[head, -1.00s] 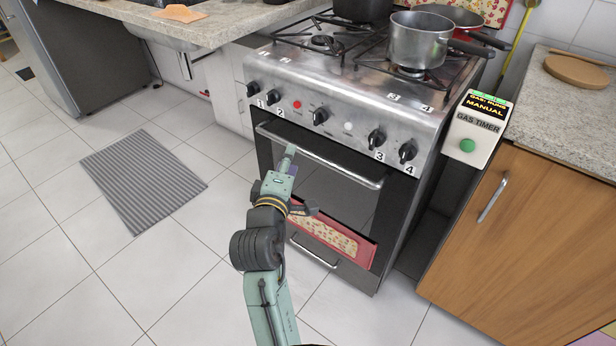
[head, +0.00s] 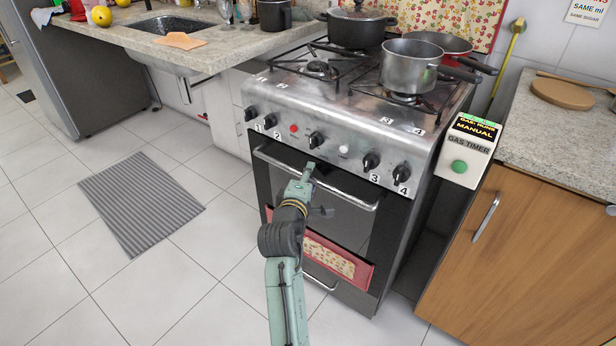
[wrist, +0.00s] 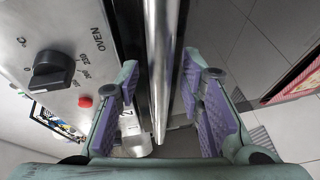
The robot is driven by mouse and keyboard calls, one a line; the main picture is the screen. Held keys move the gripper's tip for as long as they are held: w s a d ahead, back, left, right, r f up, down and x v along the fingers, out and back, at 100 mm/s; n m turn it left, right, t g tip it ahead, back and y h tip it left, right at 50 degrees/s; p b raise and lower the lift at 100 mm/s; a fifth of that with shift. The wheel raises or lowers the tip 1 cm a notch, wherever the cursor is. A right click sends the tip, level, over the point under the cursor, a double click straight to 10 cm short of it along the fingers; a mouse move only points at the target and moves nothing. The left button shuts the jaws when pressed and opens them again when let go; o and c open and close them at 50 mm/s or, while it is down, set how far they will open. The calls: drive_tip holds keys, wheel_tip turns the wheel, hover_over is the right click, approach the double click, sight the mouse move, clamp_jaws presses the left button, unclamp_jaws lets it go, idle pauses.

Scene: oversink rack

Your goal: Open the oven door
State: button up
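The oven (head: 345,215) stands in front of me with its dark door shut. Its silver bar handle (head: 350,196) runs across the top of the door. My gripper (head: 309,172) is at the handle, left of its middle, and covers part of it. In the wrist view, the handle (wrist: 160,60) runs between the two purple-padded fingers of my gripper (wrist: 164,100). The fingers are apart, with a gap on each side of the bar. I cannot tell how deep the bar sits between them.
Control knobs (head: 316,140) line the panel just above the handle; one knob (wrist: 52,70) is close by in the wrist view. A red patterned cloth (head: 335,258) hangs low on the door. A wooden cabinet (head: 530,250) stands at right. The floor at left is free apart from a grey mat (head: 140,203).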

drive_tip(key=shift+w, duration=0.1)
drive_tip(key=shift+c, duration=0.6)
clamp_jaws()
idle(0.3)
